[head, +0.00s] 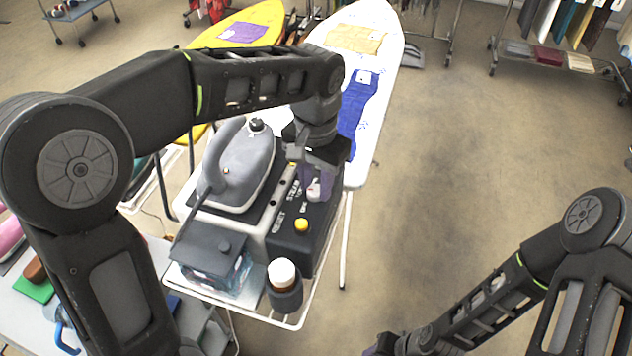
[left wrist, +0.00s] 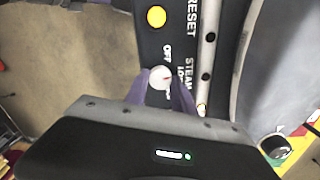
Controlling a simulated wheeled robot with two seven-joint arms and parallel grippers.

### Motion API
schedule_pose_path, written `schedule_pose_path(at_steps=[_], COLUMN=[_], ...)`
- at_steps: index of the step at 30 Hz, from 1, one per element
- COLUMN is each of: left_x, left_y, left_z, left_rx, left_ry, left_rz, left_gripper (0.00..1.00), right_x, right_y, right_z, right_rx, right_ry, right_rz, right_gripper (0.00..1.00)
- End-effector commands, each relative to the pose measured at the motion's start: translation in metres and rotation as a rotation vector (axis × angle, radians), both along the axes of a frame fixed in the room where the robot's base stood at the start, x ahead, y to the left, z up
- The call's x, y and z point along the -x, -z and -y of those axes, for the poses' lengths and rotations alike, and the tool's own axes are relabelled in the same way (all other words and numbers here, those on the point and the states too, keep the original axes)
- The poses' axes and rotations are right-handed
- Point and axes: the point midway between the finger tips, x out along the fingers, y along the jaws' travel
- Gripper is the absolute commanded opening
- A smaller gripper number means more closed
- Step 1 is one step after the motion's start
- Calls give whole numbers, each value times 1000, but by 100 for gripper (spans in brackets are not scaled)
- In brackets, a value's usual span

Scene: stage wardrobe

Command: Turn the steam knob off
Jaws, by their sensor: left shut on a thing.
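The steam knob (left wrist: 160,77) is a small round white knob with a red mark on its face, on the dark control panel (left wrist: 172,36) of the steam station. In the left wrist view the red mark lies toward the knob's right side, and the printed word OFF stands just above the knob. My left gripper (left wrist: 163,92) is shut on the knob, with a purple finger on each side. In the head view the knob (head: 314,190) shows below my left gripper (head: 317,172), partly hidden. My right gripper (head: 384,346) is cut off at the bottom edge; its jaws cannot be made out.
A yellow button (head: 301,224) sits near the knob. A grey iron (head: 240,165) rests on the station to the left. A water tank (head: 215,262) and a white-capped bottle (head: 282,272) stand in front. Ironing boards (head: 388,60) stretch behind; the floor at right is clear.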

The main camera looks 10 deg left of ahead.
Motion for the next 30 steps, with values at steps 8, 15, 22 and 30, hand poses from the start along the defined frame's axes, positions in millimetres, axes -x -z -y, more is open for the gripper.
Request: schedule_pose_path(at_steps=[8,15,22,30], left_x=[0,0,0,0], left_y=[0,1,1,0], left_z=[-1,-1,-2,-2], left_rx=[1,0,0,0], left_ry=[-261,-488,-694,-862], left_rz=[1,1,0,-1], left_gripper=[0,0,0,0], right_x=[0,-1,-1,-1], right_y=[2,3,5,6], right_z=[0,0,0,0], right_rx=[-1,-1,-2,-2], right_ry=[0,-1,0,-1], right_rz=[1,1,3,3], right_gripper=[36,36,36,36])
